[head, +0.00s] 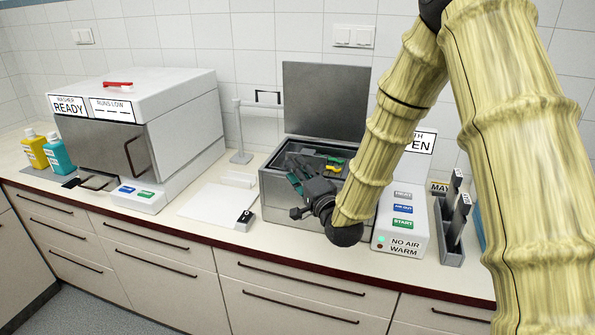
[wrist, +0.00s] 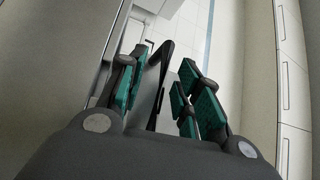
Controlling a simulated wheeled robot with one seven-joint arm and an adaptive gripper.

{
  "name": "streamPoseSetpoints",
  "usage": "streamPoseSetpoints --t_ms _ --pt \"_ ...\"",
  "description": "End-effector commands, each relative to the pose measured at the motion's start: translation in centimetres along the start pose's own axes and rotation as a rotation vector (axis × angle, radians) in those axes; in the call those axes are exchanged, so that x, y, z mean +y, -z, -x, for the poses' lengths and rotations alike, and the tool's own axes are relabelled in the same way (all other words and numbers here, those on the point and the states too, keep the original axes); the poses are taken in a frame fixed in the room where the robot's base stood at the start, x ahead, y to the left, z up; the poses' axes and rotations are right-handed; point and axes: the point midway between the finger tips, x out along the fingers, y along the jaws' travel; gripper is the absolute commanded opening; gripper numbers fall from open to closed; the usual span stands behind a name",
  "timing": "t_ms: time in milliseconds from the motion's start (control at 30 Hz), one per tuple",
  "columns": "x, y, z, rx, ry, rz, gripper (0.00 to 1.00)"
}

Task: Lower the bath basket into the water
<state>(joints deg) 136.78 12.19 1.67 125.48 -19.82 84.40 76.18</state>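The bath (head: 283,211) is a grey metal box on the counter with its lid (head: 325,98) standing open. Coloured yellow and green pieces (head: 335,162) show inside it, apparently in the basket; the basket's outline and the water cannot be made out. My gripper (head: 297,175) is over the left front of the bath opening, partly hiding it. In the wrist view my gripper (wrist: 166,88) has its teal pads apart. A black bar (wrist: 158,95), perhaps the basket's handle, lies between them with gaps on both sides.
A control box (head: 400,220) reading "NO AIR WARM" stands right of the bath, with a rack (head: 452,235) beyond it. A stand (head: 240,150), a white mat (head: 212,205) and a washer (head: 185,130) marked "READY" are to the left. Bottles (head: 57,152) stand far left.

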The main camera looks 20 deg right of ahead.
Motion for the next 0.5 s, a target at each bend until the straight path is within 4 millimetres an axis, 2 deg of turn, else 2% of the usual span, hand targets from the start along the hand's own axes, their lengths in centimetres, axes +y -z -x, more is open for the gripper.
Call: streamPoseSetpoints --t_ms 100,300,500 --pt "0.01 0.01 0.01 0.0 0.0 0.0 0.34" --pt "0.0 0.03 0.03 0.001 0.0 0.0 0.0" --pt "0.03 0.04 0.04 0.001 0.0 0.0 0.0"
